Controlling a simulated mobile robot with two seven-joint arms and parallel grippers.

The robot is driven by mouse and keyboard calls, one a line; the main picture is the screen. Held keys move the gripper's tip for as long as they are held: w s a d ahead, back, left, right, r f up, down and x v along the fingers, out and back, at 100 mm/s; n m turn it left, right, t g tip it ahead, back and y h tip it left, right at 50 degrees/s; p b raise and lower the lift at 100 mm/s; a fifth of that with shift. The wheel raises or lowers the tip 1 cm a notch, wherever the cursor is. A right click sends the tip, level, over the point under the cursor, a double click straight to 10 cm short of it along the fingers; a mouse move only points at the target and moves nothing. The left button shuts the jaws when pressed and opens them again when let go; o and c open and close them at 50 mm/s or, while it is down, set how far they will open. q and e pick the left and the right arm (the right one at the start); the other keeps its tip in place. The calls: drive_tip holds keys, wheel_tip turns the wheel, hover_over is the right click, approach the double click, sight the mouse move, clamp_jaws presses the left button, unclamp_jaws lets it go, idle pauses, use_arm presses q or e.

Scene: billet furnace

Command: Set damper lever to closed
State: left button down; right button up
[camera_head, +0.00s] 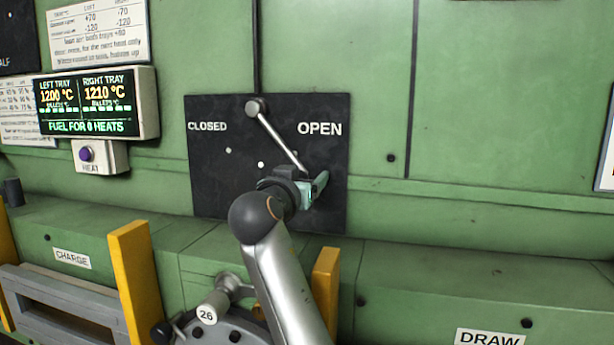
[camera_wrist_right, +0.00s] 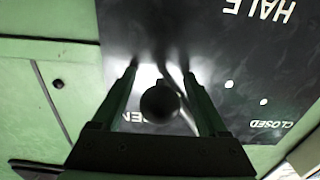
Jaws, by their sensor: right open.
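The damper lever (camera_head: 280,136) is on a black plate (camera_head: 215,180) on the green wall. It runs from a round pivot at the top down to the right, on the OPEN side. Its lower end is hidden behind my right gripper (camera_head: 312,190) in the head view. In the right wrist view, the lever's dark round knob (camera_wrist_right: 160,102) sits between the two fingers of my right gripper (camera_wrist_right: 159,78). The fingers are apart, with gaps beside the knob. The CLOSED label (camera_head: 207,126) is at the plate's left. My left gripper is not in view.
A display box (camera_head: 147,103) and a HEAT button (camera_head: 86,154) are at the left. Below are a green ledge (camera_head: 430,250), yellow posts (camera_head: 135,270) and a handle marked 26 (camera_head: 212,306).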

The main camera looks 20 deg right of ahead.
clamp_jaws()
idle(0.7)
idle(0.8)
